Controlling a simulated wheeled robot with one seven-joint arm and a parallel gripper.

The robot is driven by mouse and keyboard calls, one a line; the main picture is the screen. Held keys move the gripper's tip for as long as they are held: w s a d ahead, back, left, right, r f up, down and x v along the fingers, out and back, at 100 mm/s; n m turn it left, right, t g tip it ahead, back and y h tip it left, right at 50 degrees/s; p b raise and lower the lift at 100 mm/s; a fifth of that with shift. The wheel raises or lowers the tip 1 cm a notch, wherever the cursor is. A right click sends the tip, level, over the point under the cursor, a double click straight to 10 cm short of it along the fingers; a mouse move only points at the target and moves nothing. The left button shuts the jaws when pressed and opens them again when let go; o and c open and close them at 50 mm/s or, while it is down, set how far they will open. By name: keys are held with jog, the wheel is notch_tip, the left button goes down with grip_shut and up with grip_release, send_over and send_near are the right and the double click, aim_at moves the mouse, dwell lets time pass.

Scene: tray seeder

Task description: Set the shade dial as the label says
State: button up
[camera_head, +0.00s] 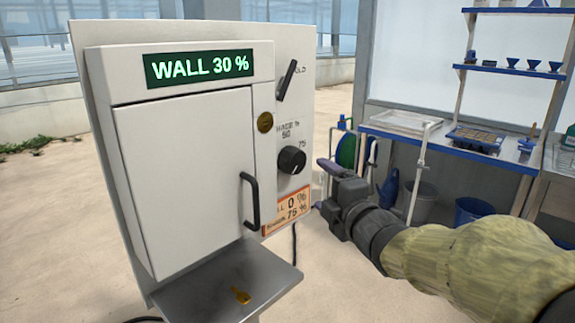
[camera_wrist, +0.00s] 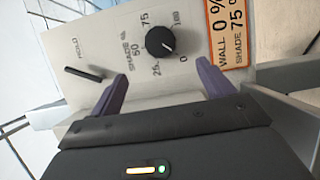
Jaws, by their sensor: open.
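The shade dial (camera_head: 291,160), a round black knob, is on the right part of the white control panel. In the wrist view the dial (camera_wrist: 160,41) has a scale marked SHADE %, and its white mark points roughly toward 0. The orange label (camera_head: 286,211) below the dial shows in the wrist view (camera_wrist: 228,32) as WALL 0 %, SHADE 75 %. My gripper (camera_head: 326,184) is open and empty, to the right of the panel. In the wrist view its purple fingers (camera_wrist: 162,70) are apart, with the dial beyond the gap between them, not visibly touched.
A lit display (camera_head: 199,68) reads WALL 30 %. A black lever (camera_head: 287,80) marked HOLD is above the dial. The cabinet door (camera_head: 185,185) is shut, with a black handle (camera_head: 250,201). A blue-topped bench (camera_head: 440,148) stands behind.

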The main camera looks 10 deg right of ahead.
aim_at(297, 164)
jog(key=x, duration=1.3)
jog(key=shift+w+a, duration=0.1)
jog(key=shift+a, duration=0.05)
jog(key=c, duration=1)
jog(key=shift+o, duration=0.2)
